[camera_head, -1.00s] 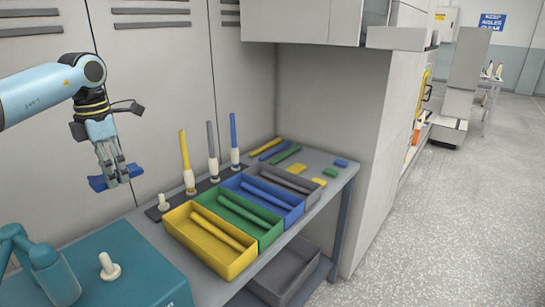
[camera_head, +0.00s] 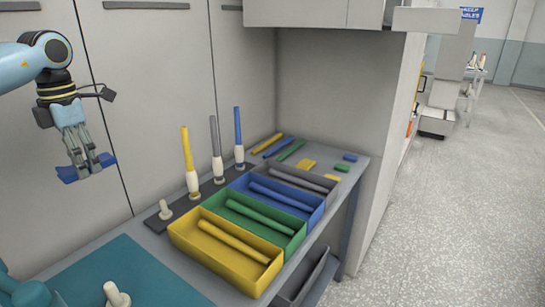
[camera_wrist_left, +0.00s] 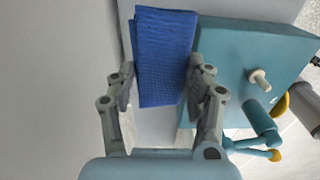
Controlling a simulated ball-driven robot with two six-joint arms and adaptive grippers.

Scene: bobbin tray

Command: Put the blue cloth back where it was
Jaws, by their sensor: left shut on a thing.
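The blue cloth (camera_head: 68,174) hangs from my left gripper (camera_head: 86,167) in the head view, in the air beside the grey wall panels and left of the workbench. In the left wrist view the folded, textured cloth (camera_wrist_left: 165,50) stands between the two fingers (camera_wrist_left: 160,80), which are shut on it from both sides. Its lower end there lies between the finger pads. My right gripper is in neither view.
The bench holds yellow (camera_head: 250,283), green (camera_head: 290,250) and blue (camera_head: 317,217) trays, a grey tray, and upright coloured spindles (camera_head: 190,150). Floor is clear at right.

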